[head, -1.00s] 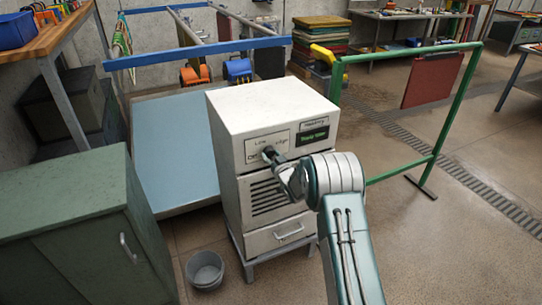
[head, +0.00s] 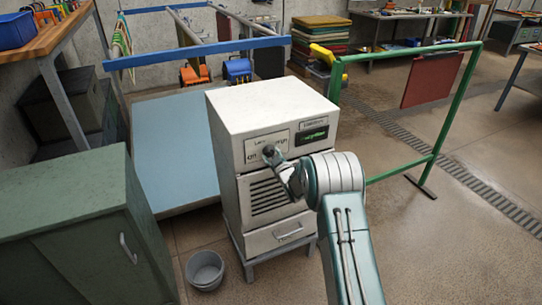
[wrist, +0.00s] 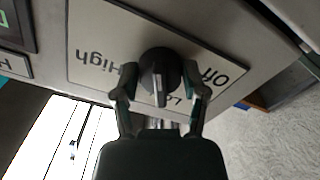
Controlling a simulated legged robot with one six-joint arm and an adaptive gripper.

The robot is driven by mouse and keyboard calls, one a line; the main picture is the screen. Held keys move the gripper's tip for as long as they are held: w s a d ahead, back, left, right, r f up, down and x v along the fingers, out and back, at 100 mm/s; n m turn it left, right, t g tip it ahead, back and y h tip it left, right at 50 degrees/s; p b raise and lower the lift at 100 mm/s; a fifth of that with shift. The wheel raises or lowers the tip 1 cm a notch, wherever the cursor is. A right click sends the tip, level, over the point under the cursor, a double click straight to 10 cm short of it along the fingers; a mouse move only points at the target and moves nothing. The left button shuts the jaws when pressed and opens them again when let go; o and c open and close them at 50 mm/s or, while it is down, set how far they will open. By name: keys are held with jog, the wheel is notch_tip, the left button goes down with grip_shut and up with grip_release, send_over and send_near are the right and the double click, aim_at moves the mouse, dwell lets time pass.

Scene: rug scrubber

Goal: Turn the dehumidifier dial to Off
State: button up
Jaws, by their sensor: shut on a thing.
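The dehumidifier (head: 270,105) is a white cabinet on a low stand, mid-picture in the head view. Its dark round dial (wrist: 160,70) sits on a pale label plate (wrist: 95,40), seen upside down in the wrist view. "Off" is at the right, "High" at the left and "Low" below, partly hidden. The dial's ridge points down in that view, near "Low". My gripper (wrist: 160,95) has one finger on each side of the dial and is shut on it. In the head view my gripper (head: 272,158) covers part of the dial and plate.
A small dark display (head: 313,134) with green marks is right of the dial. A grey bucket (head: 205,270) stands by the stand. A green cabinet (head: 65,220) is at left and a green frame (head: 440,150) at right. Open floor lies at lower right.

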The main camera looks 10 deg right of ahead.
jog(key=n, duration=0.6)
jog(key=shift+r, duration=0.1)
dwell(0.5)
jog(key=o, duration=1.2)
jog(key=shift+w+a, duration=0.1)
jog(key=shift+a, duration=0.05)
jog(key=shift+c, duration=0.2)
jog(key=shift+s, duration=0.2)
jog(key=v, duration=1.1)
jog(key=shift+s, duration=0.3)
